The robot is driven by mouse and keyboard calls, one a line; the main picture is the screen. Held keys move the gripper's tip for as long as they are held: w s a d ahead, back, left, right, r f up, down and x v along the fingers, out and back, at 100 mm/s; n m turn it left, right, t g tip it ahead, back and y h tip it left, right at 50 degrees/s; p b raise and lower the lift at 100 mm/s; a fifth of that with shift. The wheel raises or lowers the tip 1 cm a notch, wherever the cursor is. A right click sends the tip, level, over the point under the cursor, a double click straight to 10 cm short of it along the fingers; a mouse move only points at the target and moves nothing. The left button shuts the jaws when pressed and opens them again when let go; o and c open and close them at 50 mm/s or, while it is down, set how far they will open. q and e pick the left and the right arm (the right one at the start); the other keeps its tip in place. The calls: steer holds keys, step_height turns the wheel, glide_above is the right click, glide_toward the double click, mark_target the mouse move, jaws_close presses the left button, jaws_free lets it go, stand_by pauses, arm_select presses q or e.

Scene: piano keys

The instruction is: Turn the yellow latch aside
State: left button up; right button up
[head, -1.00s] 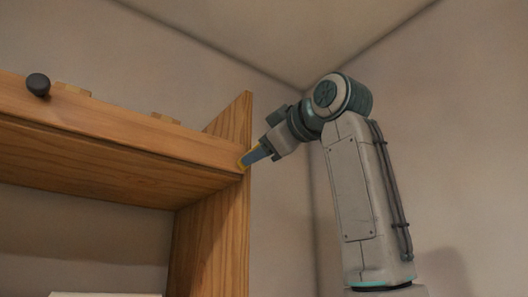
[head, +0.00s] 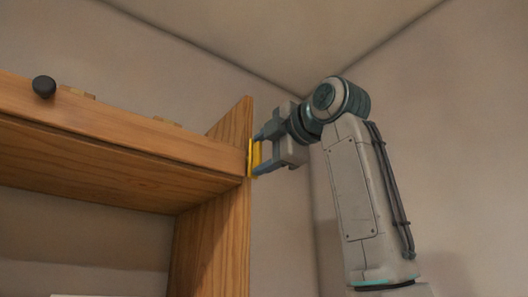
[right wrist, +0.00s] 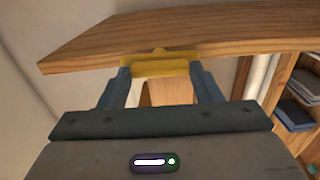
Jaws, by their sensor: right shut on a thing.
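The yellow latch (head: 256,152) sits at the right end of the wooden piano front, by the upright side panel (head: 215,225). In the head view it stands upright. My right gripper (head: 259,155) is shut on it, with one finger at its upper end and one at its lower end. In the right wrist view the latch (right wrist: 160,67) spans between the two blue-grey fingertips, against the wood edge. My left gripper is in neither view.
A dark round knob (head: 44,87) is on the wooden board (head: 110,125) at the left. Small light wooden pieces (head: 77,92) show along its top edge. Shelves with folded dark items (right wrist: 295,112) show at the right of the wrist view.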

stand_by(0.6)
steer(key=o, duration=1)
steer(key=shift+s, duration=0.1)
steer(key=shift+s+d+f+b, duration=0.1)
steer(key=shift+s+d+b, duration=0.1)
steer(key=shift+b, duration=0.1)
steer(key=b+v, duration=0.4)
steer(key=v, duration=0.6)
steer(key=shift+b, duration=0.4)
steer(key=shift+s, duration=0.1)
